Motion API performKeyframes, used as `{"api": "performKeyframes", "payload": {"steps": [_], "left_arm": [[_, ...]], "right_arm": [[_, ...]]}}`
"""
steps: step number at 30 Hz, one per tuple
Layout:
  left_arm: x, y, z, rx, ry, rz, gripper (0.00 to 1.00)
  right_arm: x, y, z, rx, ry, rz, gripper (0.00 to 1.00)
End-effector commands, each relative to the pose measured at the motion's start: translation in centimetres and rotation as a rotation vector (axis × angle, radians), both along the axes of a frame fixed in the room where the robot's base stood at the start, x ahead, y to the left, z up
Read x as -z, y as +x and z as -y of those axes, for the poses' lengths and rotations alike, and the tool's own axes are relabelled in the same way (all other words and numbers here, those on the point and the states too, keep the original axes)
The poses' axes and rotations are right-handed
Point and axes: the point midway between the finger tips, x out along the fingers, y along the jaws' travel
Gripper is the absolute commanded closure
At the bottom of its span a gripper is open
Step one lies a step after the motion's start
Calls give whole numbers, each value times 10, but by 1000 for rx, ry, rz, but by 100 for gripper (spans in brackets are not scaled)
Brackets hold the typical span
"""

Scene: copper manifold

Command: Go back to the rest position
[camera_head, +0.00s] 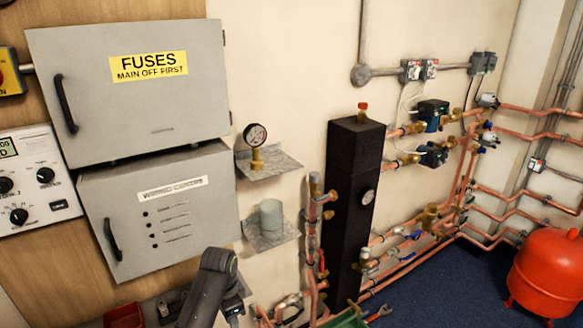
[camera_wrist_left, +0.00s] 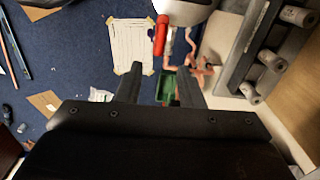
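My left gripper (camera_wrist_left: 160,72) shows in the left wrist view with its two dark fingers apart and nothing between them. Beyond the gap, lower down, is part of a green container (camera_wrist_left: 167,88). A dark grey link of one of my arms (camera_head: 210,285) rises at the bottom of the head view. I cannot make out its gripper there. My right gripper does not show in either view.
Two grey fuse and control boxes (camera_head: 130,85) hang on the left wall. A gauge (camera_head: 256,136) and a grey cup (camera_head: 271,214) sit on small shelves. A black column (camera_head: 352,200), copper pipes (camera_head: 555,143) and a red tank (camera_head: 548,270) stand right. Blue floor (camera_head: 440,295) is partly clear.

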Motion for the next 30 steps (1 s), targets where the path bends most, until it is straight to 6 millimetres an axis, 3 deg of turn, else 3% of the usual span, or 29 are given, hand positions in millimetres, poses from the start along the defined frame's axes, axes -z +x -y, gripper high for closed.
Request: {"api": "performKeyframes", "payload": {"steps": [6, 13, 21, 30], "left_arm": [[42, -70, -40, -233, -8, 63, 66], [57, -157, -78, -485, -8, 147, 66], [38, -258, -108, -737, -7, 246, 66], [8, -319, -120, -882, -10, 313, 66]], "right_arm": [[0, 0, 1, 0, -1, 0, 22], [0, 0, 0, 0, -1, 0, 22], [0, 0, 1, 0, -1, 0, 22], [0, 0, 0, 0, -1, 0, 22]]}}
